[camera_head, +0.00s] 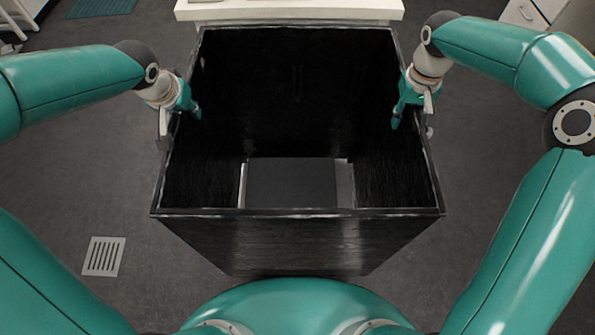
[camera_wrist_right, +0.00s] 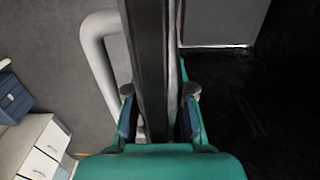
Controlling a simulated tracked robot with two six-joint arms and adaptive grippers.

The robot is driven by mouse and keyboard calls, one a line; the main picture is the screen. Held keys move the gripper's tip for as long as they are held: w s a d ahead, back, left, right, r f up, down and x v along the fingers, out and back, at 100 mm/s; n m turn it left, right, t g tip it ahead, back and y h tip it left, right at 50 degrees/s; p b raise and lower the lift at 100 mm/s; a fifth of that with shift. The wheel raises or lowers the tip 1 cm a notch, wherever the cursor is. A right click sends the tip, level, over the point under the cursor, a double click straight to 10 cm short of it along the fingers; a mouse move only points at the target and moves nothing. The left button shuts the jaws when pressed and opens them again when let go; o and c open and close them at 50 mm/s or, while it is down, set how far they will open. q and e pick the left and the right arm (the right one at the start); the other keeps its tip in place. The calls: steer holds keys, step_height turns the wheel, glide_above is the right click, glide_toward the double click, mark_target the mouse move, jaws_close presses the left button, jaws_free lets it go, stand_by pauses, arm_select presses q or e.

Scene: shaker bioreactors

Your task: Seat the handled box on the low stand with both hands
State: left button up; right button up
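The box (camera_head: 300,240) is large, black and open at the top, and it fills the middle of the head view. My left gripper (camera_head: 180,115) is at the rim of its left wall, one finger inside and one outside. My right gripper (camera_head: 413,108) straddles the right wall's rim. In the right wrist view the wall edge (camera_wrist_right: 152,50) runs between the right gripper's fingers (camera_wrist_right: 158,112), with a gap beside the left finger. A pale looped handle (camera_wrist_right: 92,60) stands on the wall's outer side there. Contact at the left gripper is too small to tell. I cannot identify the low stand for certain.
A white-topped surface (camera_head: 290,10) lies just beyond the box's far edge. A grey panel between pale strips (camera_head: 290,183) shows at the bottom inside the box. A floor grate (camera_head: 103,257) lies at lower left. White drawers (camera_wrist_right: 42,150) show in the right wrist view.

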arm_select(q)
jaws_close()
arm_select(e)
jaws_close()
